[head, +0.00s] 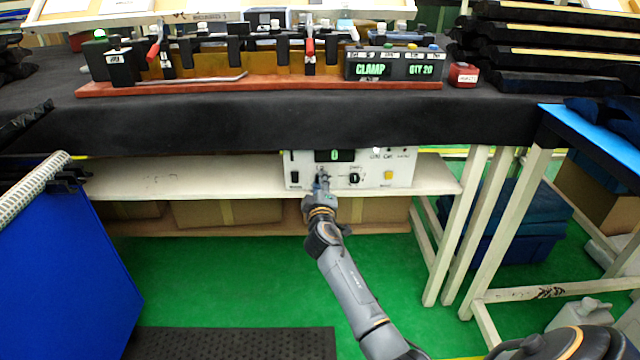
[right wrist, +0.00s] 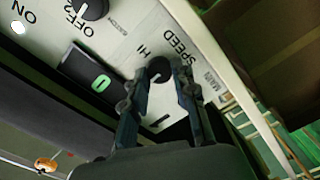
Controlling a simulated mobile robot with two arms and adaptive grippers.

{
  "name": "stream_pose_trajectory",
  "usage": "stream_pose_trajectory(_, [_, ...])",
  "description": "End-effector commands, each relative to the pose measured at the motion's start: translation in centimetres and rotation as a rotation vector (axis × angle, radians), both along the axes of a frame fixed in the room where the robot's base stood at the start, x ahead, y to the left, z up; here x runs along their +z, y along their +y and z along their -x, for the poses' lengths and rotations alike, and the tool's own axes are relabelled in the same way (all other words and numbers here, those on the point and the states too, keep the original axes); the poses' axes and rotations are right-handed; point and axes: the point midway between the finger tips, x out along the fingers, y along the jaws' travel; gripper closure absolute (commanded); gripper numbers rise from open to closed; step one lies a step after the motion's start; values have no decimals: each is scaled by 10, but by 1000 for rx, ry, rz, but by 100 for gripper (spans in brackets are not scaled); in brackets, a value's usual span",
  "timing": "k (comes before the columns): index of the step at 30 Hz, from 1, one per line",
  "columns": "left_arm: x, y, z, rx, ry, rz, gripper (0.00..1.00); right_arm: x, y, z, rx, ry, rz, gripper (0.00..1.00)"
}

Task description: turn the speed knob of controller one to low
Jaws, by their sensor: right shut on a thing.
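The white controller box (head: 403,177) stands on the shelf under the bench, its front facing me. Its display (head: 335,155) reads 0. In the right wrist view the dark round speed knob (right wrist: 159,69) sits beside the printed words SPEED and HI. A pale mark shows on the knob, but its exact setting is hard to read. My right gripper (head: 320,184) is at the front panel, with its two fingers (right wrist: 157,82) on either side of the speed knob, shut on it. In the head view the gripper mostly hides this knob. My left gripper is not in view.
A second black knob (head: 354,178), a yellow button (head: 388,175) and a black switch (head: 294,178) are close by on the panel. The shelf edge (head: 240,191) runs below and the bench overhangs above. Table legs (head: 458,225) stand to the right.

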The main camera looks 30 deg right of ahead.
Motion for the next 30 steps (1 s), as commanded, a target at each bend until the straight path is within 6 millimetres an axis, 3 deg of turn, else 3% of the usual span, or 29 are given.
stream_pose_trajectory(8, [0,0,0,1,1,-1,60,-2,0,0,1,4,1,100])
stream_pose_trajectory(9, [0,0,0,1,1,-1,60,-2,1,0,1,4,1,69])
stream_pose_trajectory(12, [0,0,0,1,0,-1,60,-2,0,0,0,4,0,50])
stream_pose_trajectory(23, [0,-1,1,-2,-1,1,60,-1,2,3,0,1,0,50])
stream_pose_trajectory(30, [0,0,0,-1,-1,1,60,-1,20,31,2,1,-3,50])
